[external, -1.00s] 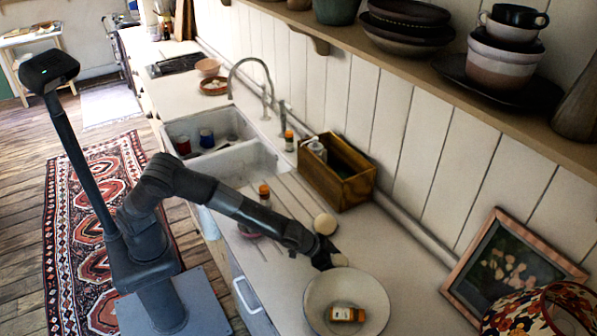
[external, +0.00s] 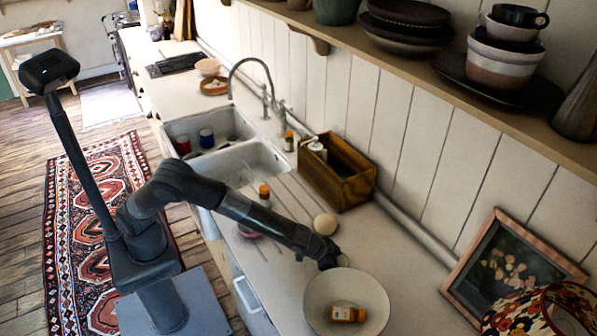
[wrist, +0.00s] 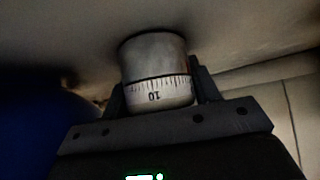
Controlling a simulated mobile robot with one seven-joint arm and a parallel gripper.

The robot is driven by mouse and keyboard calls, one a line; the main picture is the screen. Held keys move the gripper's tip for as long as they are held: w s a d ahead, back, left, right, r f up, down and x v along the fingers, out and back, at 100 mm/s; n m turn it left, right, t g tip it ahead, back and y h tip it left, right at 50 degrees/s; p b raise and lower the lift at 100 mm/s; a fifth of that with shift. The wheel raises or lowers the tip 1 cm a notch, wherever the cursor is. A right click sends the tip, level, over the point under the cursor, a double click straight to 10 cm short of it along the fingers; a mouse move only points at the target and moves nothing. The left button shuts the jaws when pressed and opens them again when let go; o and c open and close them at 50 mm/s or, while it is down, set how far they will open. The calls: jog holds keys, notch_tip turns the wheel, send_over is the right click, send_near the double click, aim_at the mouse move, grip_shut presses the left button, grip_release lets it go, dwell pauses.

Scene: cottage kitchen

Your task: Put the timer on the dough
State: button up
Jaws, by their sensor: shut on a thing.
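My gripper (external: 331,258) is low over the counter, just behind the white dish. It is shut on the timer (wrist: 157,72), a silvery cylinder with a white band of tick marks and an upside-down "10" in the wrist view. A small pale bit beside my gripper in the external view (external: 343,260) looks like the timer, mostly hidden. The timer is close to the pale surface; I cannot tell whether it touches. A round pale ball, apparently the dough (external: 325,224), sits on the counter just behind my gripper, apart from the timer.
The white dish (external: 318,297) in front holds an orange bottle (external: 347,314). A wooden box (external: 350,192) stands behind the ball by the wall. An orange-topped bottle (external: 264,194) stands near the sink (external: 245,165). A framed picture (external: 510,262) leans at right.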

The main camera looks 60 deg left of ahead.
jog(key=shift+c, duration=0.9)
jog(key=r, duration=1)
jog(key=shift+s+a+r, duration=0.1)
jog(key=shift+a, duration=0.15)
jog(key=s+a+r+n+t+y, duration=0.1)
jog(key=s+a+r+n+y, duration=0.2)
jog(key=a+r, duration=0.6)
jog(key=n, duration=0.2)
send_over(329, 216)
notch_tip(329, 216, down, 9)
jog(key=shift+s, duration=0.1)
jog(key=shift+f, duration=1.95)
jog(key=shift+f, duration=0.1)
jog(key=o, duration=1.3)
jog(key=shift+f, duration=0.1)
